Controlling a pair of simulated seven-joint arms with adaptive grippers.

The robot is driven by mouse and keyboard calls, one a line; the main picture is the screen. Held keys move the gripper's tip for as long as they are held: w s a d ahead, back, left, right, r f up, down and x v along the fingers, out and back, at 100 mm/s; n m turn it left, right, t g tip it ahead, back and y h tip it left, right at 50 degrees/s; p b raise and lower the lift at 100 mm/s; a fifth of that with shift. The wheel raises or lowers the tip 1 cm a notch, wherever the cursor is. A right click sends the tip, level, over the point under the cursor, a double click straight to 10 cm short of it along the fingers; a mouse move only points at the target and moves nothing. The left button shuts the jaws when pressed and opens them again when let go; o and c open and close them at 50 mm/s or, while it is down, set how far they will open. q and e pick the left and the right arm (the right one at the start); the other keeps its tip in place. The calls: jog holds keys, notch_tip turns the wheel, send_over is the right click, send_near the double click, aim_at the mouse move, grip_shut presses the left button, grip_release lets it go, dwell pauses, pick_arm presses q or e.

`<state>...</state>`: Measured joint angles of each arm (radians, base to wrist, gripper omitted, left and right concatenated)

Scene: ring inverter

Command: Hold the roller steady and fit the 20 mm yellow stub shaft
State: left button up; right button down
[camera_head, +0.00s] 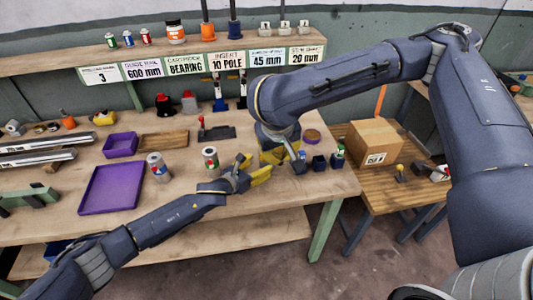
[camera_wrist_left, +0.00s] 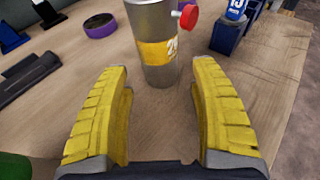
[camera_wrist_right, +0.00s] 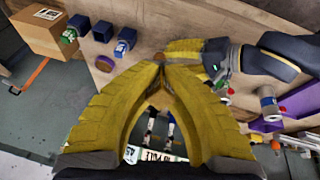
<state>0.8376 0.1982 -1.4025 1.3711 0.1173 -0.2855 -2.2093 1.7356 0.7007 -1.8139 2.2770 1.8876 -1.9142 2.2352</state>
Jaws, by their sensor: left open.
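The roller (camera_wrist_left: 155,50), a grey upright cylinder with a yellow label and a red knob at its right side, stands on the bench in the left wrist view. Its top is cut off. My left gripper (camera_wrist_left: 160,85) is open, its fingers pointing at the roller with clear room on both sides; it shows in the head view (camera_head: 257,172). My right gripper (camera_wrist_right: 161,66) points down above that spot, its fingertips together. A small brownish round patch shows at the tips; I cannot tell whether it is held. I cannot pick out the yellow stub shaft.
Small dark blue holders (camera_head: 318,163) stand right of the grippers; one has a green top, one a blue piece. A purple ring (camera_wrist_left: 100,25) lies behind the roller. A cardboard box (camera_head: 373,142) stands on the side table. Cans (camera_head: 158,167) and a purple tray (camera_head: 110,188) lie left.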

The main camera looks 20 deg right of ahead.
aim_at(262, 163)
pick_arm(q)
jog(key=shift+x, duration=2.05)
jog(key=c, duration=0.8)
pick_arm(e)
jog(key=w+d+m+g+y, duration=0.1)
jog(key=w+m, duration=0.1)
jog(key=w, duration=0.7)
jog(key=w+d+m+g+y, duration=0.1)
jog(key=w+g, duration=0.1)
jog(key=w, duration=0.7)
jog(key=shift+d+r+m, duration=0.25)
jog(key=shift+r+m, duration=0.1)
jog(key=shift+m, duration=0.05)
